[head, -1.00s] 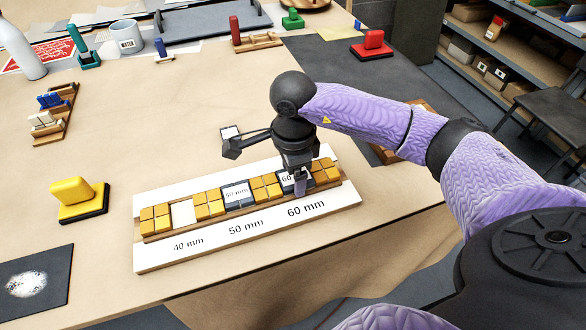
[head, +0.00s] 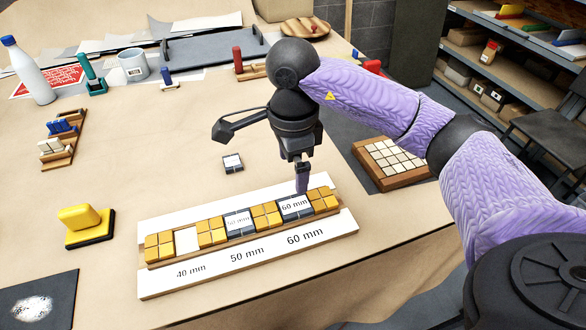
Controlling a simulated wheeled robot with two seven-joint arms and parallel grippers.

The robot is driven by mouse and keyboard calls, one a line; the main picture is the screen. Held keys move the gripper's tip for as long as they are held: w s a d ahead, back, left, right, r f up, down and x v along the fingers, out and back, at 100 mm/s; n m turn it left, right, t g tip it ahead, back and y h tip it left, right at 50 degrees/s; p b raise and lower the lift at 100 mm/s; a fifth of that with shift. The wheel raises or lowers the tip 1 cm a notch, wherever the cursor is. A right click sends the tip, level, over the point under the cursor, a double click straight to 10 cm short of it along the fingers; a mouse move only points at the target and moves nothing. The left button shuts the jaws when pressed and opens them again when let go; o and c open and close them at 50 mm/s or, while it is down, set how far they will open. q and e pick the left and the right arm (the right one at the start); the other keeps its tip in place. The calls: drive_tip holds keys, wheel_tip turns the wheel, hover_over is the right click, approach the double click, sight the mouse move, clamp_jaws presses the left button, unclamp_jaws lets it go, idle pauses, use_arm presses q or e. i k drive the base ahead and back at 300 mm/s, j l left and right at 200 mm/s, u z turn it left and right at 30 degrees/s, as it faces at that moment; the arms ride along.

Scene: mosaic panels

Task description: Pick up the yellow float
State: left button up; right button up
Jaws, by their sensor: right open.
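The yellow float (head: 88,225) stands on the table at the left, with a chunky yellow handle on a dark-edged base. Nothing touches it. My right gripper (head: 301,186) is open and empty, pointing down just above the tile strip, well to the right of the float. My left gripper is out of view.
The tile strip (head: 190,276) has yellow tile groups and dark spacers marked 50 mm and 60 mm (head: 294,206). A small loose spacer (head: 233,163) lies behind it. A dark board (head: 40,295) is front left. A tile panel (head: 395,178) is at right. Table between strip and float is clear.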

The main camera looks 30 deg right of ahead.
sight(86, 226)
drive_tip(key=k, duration=1)
